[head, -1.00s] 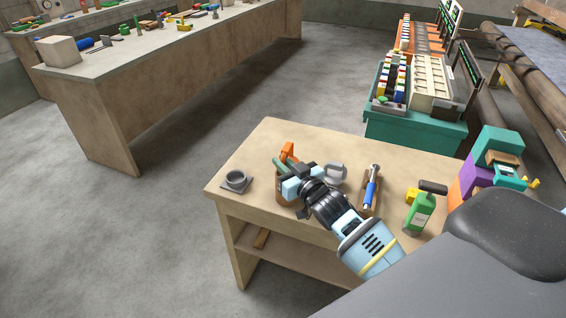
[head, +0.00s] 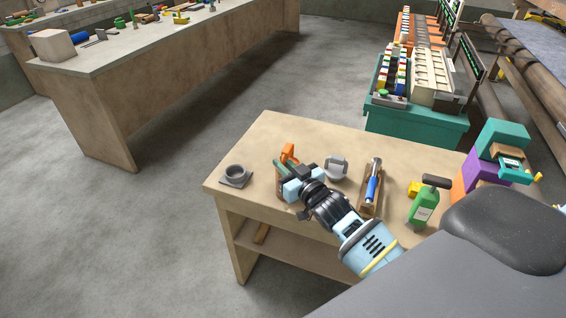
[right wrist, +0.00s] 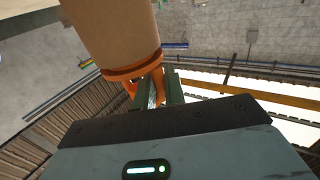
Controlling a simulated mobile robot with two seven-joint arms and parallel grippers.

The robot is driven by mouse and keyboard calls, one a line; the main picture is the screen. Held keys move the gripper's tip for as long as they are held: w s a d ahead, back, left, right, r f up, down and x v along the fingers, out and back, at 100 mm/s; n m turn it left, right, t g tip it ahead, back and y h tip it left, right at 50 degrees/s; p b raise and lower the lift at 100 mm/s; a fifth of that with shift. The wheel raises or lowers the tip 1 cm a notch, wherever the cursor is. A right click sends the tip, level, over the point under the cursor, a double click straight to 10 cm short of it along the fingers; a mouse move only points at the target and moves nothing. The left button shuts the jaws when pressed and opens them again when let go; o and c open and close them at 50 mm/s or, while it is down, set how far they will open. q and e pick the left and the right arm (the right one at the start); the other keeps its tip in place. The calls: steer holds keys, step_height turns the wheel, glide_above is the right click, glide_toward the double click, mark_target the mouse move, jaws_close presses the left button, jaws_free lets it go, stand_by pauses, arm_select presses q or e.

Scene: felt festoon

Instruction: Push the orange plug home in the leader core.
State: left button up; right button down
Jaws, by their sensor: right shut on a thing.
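The leader core is a tan cylinder (right wrist: 112,30) at the top of the right wrist view. In the head view, a brown strip of it (head: 279,186) shows beside my right gripper (head: 284,163) on the wooden table. The orange plug (right wrist: 132,72) has its flange at the core's end; whether a small gap is left I cannot tell. My right gripper's green fingers (right wrist: 161,92) are shut on the plug's orange grip. The orange also shows in the head view (head: 289,152). My left gripper is out of view.
The front left corner is free.

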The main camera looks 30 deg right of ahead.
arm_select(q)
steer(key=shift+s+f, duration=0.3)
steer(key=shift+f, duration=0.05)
arm_select(e)
steer(key=shift+f, duration=0.5)
steer(key=c, duration=1.4)
jaws_free()
arm_select(q)
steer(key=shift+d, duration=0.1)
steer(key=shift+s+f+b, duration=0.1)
steer(key=shift+b, duration=0.25)
arm_select(e)
steer(key=shift+s+d, duration=0.2)
steer(key=shift+s, duration=1.75)
steer(key=shift+s+d, duration=0.15)
steer(key=shift+s, duration=1.8)
steer(key=shift+s, duration=0.1)
